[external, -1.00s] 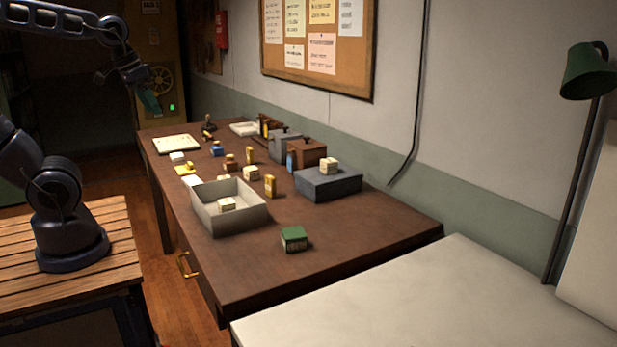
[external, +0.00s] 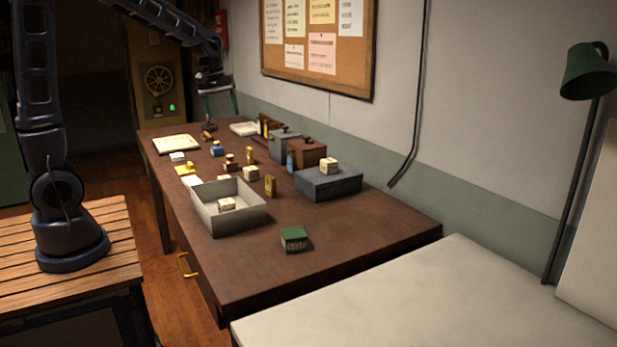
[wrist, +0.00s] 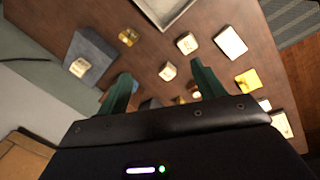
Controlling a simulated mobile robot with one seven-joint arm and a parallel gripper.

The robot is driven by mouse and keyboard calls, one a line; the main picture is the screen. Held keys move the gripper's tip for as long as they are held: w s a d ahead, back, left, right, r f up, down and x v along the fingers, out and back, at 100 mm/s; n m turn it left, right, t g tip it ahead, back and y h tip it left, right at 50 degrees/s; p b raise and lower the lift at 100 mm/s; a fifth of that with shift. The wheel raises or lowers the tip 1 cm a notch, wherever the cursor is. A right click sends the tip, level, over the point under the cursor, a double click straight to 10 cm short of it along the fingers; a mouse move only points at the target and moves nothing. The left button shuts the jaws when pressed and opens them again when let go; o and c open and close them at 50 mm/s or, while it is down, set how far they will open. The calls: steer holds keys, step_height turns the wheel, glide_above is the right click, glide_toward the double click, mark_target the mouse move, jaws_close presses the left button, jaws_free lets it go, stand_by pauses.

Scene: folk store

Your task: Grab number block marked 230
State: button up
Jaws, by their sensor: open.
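Several cream number blocks are on the dark desk; the marks are too small to read, so I cannot tell which is 230. One block (external: 226,205) lies inside the grey open tray (external: 257,214). Another block (external: 329,166) sits on the dark grey box (external: 345,185). Others stand behind the tray, including one block (external: 251,173). In the wrist view, one cream block (wrist: 168,71) appears between my fingers, and another (wrist: 187,43) is just beyond. My gripper (external: 220,106) is open and empty, well above the far part of the desk.
A green-topped block (external: 294,239) stands alone near the desk's front. Yellow (external: 270,185) and blue (external: 216,149) small items and brown and grey boxes (external: 285,145) crowd the middle and back. The desk's near right is clear. A wall with a corkboard borders the far side.

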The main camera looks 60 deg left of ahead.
steer(key=w+a+f+n+g, duration=0.1)
steer(key=w+a+f+n, duration=0.3)
steer(key=w+a+f, duration=0.25)
steer(key=n, duration=0.3)
glide_toward(251, 168)
steer(key=shift+w+a+f+g+h, duration=0.1)
steer(key=shift+w+f+g+h, duration=0.1)
steer(key=shift+w+g+h, duration=0.15)
steer(key=f, duration=0.6)
steer(key=d+f, duration=0.1)
steer(key=f, duration=0.3)
steer(key=shift+d, duration=0.1)
steer(key=c, duration=1.1)
